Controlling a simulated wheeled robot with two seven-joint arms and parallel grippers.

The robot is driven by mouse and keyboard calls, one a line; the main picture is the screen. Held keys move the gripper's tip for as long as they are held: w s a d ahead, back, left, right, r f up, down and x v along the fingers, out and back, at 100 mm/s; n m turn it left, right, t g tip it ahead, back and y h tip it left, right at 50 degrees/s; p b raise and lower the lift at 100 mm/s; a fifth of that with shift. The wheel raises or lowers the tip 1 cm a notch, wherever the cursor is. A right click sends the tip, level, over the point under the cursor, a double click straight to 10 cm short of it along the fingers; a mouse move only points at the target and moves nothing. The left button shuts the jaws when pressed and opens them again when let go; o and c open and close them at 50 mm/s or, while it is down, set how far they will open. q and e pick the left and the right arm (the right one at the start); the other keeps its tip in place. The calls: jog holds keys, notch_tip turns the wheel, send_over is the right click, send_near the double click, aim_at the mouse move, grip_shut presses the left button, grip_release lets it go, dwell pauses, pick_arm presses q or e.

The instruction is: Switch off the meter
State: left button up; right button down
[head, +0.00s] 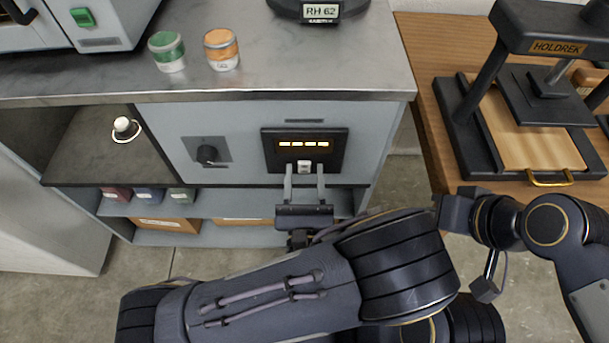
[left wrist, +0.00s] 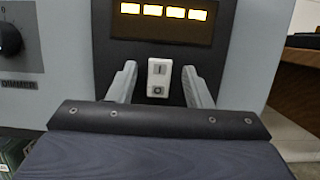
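The meter is a black panel (head: 333,149) on the grey cabinet front, with a lit row of orange-yellow segments (head: 303,144). Below the display sits a white rocker switch (head: 304,167) marked I above and O below; it also shows in the left wrist view (left wrist: 159,80). My left gripper (head: 304,172) is in front of the panel, its two fingers apart with the switch showing between them. In the left wrist view the gripper (left wrist: 160,92) holds nothing. I cannot tell whether the fingertips touch the panel.
A dimmer knob (head: 207,155) is left of the meter. Green (head: 168,52) and orange (head: 221,49) jars stand on the metal top (head: 280,60). A black press (head: 546,130) stands on the wooden table at right. Small boxes sit on lower shelves.

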pick_arm(q)
jog(key=shift+s+f, duration=0.15)
jog(key=shift+s, duration=0.15)
jog(key=b+v, duration=0.3)
jog(key=v, duration=0.4)
dwell(0.3)
